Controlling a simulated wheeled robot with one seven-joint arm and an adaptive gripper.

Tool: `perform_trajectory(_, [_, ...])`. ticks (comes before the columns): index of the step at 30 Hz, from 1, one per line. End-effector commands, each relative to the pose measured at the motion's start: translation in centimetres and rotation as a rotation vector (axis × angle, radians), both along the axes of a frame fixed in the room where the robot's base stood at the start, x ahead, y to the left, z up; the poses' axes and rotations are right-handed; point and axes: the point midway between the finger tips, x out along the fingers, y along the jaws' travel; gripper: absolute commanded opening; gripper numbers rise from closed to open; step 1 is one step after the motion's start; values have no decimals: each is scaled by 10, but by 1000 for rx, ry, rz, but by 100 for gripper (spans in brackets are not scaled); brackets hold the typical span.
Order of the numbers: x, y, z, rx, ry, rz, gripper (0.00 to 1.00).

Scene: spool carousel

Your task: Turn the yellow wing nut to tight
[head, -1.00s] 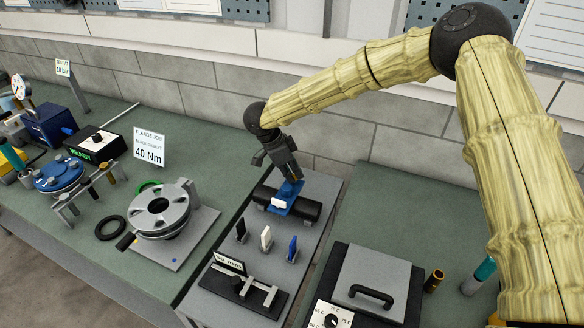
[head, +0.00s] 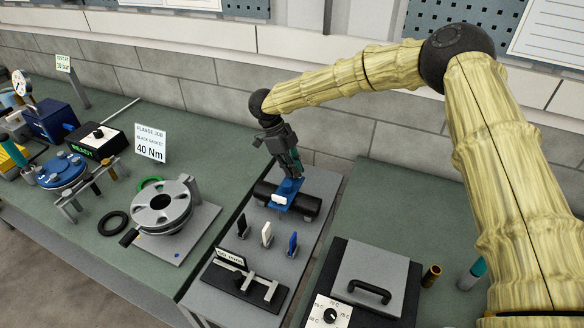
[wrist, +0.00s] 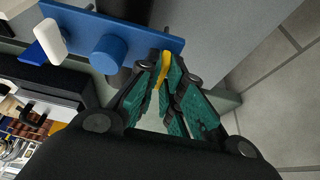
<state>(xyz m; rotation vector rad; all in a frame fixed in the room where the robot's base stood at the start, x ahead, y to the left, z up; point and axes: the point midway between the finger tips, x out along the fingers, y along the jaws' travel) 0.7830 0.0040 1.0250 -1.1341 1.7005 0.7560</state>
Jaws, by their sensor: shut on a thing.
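The yellow wing nut (wrist: 165,66) shows in the wrist view as a narrow yellow piece at the edge of a blue plate (wrist: 140,33). My gripper (wrist: 166,78) is shut on it, with one teal-padded finger on each side. In the head view my gripper (head: 293,172) points down at the blue fixture (head: 287,188) on the grey cart, and the wing nut is hidden there. A round blue knob (wrist: 112,52) and a white lever (wrist: 49,41) sit on the same plate, left of my fingers. I cannot read how tight the nut is.
A black cylinder (head: 312,206) lies under the blue fixture. Several small upright tabs (head: 267,232) and a black clamp block (head: 243,284) stand nearer on the cart. A lidded box (head: 372,278) is at the right, a grey flange (head: 162,205) at the left.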

Motion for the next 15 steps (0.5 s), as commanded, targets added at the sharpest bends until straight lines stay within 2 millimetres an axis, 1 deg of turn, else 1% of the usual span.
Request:
perform_trajectory(1, [-2,-2,-4,-4,6,-7,0])
perform_trajectory(14, [-2,-3,-5,-5,7,-15,0])
perform_trajectory(15, [-2,-3,-5,-5,7,-15,14])
